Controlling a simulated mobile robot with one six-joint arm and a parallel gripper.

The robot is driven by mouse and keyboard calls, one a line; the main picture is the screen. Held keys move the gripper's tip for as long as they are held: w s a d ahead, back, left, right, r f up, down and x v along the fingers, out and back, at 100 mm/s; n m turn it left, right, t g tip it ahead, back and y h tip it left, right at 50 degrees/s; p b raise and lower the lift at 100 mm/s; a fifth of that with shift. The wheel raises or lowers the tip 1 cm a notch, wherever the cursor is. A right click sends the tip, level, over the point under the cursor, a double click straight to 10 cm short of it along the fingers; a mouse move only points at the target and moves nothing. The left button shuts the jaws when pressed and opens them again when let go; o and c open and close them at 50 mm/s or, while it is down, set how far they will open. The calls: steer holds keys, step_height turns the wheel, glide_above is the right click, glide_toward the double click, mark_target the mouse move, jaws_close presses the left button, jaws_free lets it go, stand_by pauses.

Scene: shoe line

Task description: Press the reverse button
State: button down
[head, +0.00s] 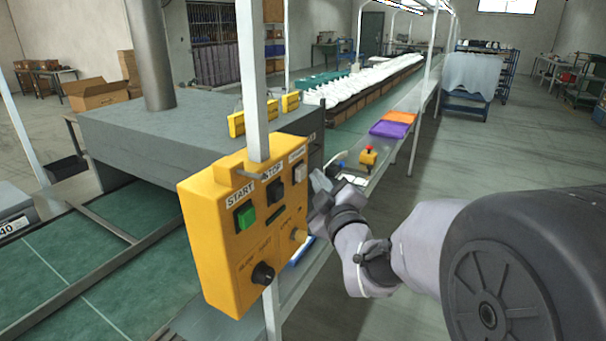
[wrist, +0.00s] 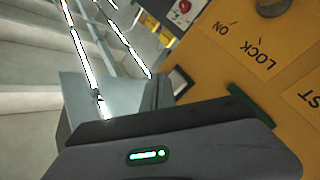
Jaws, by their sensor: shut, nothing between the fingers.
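The yellow control box (head: 225,260) hangs on a white post in the head view, and its face fills the right of the wrist view. It has a green START button (head: 245,214), a black STOP button (head: 274,191) and, at the upper right, a pale button (head: 299,172) whose label is hard to read. My gripper (head: 318,186) is shut and empty, just right of the box near the pale button. I cannot tell whether it touches. In the wrist view a dark-framed grey button (wrist: 181,82) shows beside the grey fingers, its lower part hidden.
A red emergency button on a yellow base (head: 368,156) stands on the ledge behind my gripper. Purple (head: 390,130) and orange trays lie farther back. Open floor lies to the right.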

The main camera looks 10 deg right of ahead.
steer(key=shift+w+a, duration=0.1)
steer(key=shift+w+a+b, duration=0.15)
steer(key=shift+a+b, duration=0.05)
steer(key=shift+b, duration=0.2)
